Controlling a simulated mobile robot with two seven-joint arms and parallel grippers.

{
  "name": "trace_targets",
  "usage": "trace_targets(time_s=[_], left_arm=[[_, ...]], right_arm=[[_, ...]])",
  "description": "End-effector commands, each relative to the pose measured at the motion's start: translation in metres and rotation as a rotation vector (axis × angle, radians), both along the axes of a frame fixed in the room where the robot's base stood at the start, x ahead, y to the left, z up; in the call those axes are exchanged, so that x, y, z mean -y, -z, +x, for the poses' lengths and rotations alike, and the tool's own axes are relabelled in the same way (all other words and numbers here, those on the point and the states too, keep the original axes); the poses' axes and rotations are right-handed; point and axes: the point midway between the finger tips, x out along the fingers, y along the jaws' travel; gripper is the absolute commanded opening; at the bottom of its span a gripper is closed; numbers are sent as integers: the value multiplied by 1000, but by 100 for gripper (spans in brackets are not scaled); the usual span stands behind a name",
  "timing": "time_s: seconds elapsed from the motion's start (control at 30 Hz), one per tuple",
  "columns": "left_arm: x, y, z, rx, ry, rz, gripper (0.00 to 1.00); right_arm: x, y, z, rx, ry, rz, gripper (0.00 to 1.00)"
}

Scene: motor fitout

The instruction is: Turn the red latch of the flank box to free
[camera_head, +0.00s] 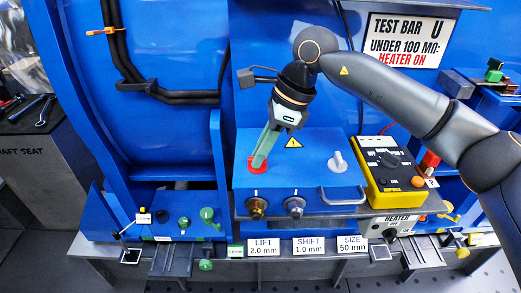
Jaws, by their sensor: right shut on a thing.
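The flank box (312,178) is a blue box with a sloped top in the middle of the head view. The red latch (257,167) sits at the left of its top, and only its red round base shows clearly. My right gripper (262,160) reaches down from above, with my arm coming in from the right. Its fingers are shut on the red latch and hide its handle, so I cannot tell which way it is turned. A white latch (337,162) stands upright on the right of the same top. My left gripper is not in view.
A yellow meter (395,185) stands just right of the box. The box front carries a brass connector (257,206), a grey connector (295,206) and a metal handle (343,196). Black cables (125,65) run along the blue wall at left. A "TEST BAR" sign (405,40) hangs behind my arm.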

Motion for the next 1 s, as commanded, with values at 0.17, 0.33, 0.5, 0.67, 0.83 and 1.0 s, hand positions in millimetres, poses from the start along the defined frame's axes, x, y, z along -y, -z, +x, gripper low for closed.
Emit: trace_targets(time_s=[0.17,0.33,0.5,0.67,0.83,1.0], left_arm=[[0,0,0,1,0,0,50],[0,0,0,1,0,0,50],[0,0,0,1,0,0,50],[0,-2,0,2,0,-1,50],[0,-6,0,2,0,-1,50],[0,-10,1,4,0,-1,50]], right_arm=[[0,0,0,0,-2,0,28],[0,0,0,-1,-1,0,44],[0,0,0,0,-1,0,44],[3,-7,0,1,0,0,44],[14,-35,1,3,2,1,44],[28,-71,1,3,1,1,44]])
